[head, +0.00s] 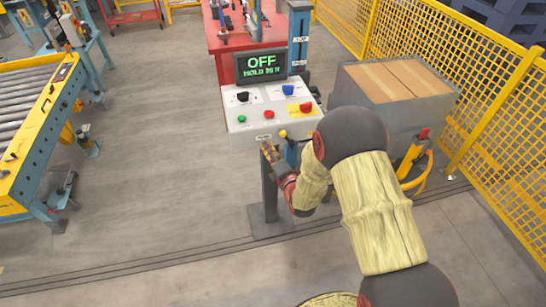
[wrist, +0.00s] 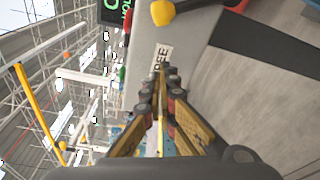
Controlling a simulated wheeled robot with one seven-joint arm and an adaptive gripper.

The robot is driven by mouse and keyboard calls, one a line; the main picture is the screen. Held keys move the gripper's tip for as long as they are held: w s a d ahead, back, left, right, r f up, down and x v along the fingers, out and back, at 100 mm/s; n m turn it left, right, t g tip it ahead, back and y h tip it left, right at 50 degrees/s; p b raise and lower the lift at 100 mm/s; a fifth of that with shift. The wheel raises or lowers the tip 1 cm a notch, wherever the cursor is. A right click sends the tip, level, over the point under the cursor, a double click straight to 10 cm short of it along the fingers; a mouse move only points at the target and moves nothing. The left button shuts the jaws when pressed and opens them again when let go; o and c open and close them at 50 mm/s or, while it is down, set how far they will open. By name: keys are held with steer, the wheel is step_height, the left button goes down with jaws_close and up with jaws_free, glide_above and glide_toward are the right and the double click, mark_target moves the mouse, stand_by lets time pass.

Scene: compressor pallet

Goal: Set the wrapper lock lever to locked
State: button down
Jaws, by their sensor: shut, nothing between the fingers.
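A lever with a yellow ball knob (head: 283,134) sits at the lower front edge of the grey control box (head: 247,133); I take it to be the lock lever. In the wrist view the yellow knob (wrist: 162,12) is at the top, beyond my fingertips. A label (wrist: 160,60) on the box face seems to read "FREE", partly covered by my fingers. My gripper (head: 267,149) is shut and empty, just below the box's front edge and left of the knob. In the wrist view my gripper (wrist: 168,75) points at the label, apart from the knob. The lever's lower part is hidden.
A screen (head: 261,66) on the box reads "OFF". Black, blue, green and red controls sit below it. A grey crate (head: 400,118) with a wooden top stands to the right, before a yellow mesh fence (head: 480,110). A roller conveyor (head: 30,110) is at left. Floor between is clear.

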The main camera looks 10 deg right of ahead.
mark_target(262, 138)
steer(key=w, duration=0.3)
steer(key=shift+a+f, duration=0.1)
steer(key=shift+f, duration=0.05)
steer(key=d, duration=0.1)
steer(key=d+r, duration=0.1)
steer(key=shift+s+d+b, duration=0.3)
steer(key=shift+b, duration=0.05)
steer(key=shift+s+d+r, duration=0.1)
steer(key=shift+d+r, duration=0.05)
steer(key=shift+d, duration=0.3)
steer(key=shift+d+r, duration=0.1)
steer(key=shift+d+r+m+b, duration=0.15)
steer(key=shift+m+b, duration=0.2)
steer(key=shift+m, duration=0.05)
